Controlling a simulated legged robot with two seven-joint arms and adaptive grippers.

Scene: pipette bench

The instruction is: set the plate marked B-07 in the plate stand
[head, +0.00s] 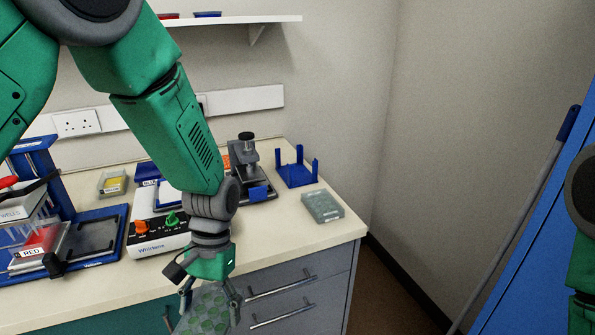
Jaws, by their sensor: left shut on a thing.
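My left gripper (211,300) hangs low in front of the bench's front edge, shut on a greenish plate (206,314) with rounded wells. The plate is tilted, cut off by the bottom of the picture, and no mark on it can be read. A blue stand (296,174) with upright corner posts is on the bench near the back right corner, and looks empty. It is probably the plate stand. Another grey-green plate or box (322,206) lies flat near the bench's right end; its mark cannot be read. My right gripper is out of view.
A device with orange and green knobs (158,232), a grey press-like device (247,165) and a yellow-topped box (113,184) stand on the bench (284,236). A blue rack with a RED-labelled tray (38,246) is at left. Drawers (290,292) lie below.

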